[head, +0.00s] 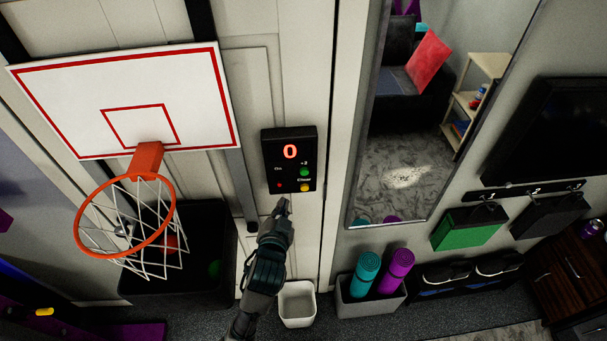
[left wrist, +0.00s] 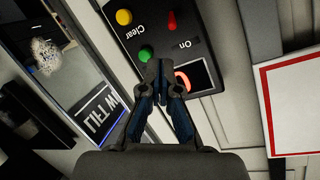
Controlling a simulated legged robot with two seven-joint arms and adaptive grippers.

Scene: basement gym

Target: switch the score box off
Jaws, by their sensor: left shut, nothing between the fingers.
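The black score box (head: 289,145) hangs on the white door, with a red 0 lit on its display (head: 290,152). A small red switch (head: 280,185) sits by the "On" label at its lower left. A green button (head: 304,172) and a yellow button (head: 304,188) are on its right. My left gripper (head: 283,204) is shut and empty, just below the box in the head view. In the left wrist view the box appears turned over, with the red switch (left wrist: 171,20) beyond my fingertips (left wrist: 160,70); a finger partly covers the display. Touch cannot be seen. My right gripper is out of view.
A basketball hoop (head: 122,232) and backboard (head: 200,110) are left of the box. A tall mirror (head: 403,175) stands to the right. A white bin (head: 297,304) and a container with rolled mats (head: 368,267) are below.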

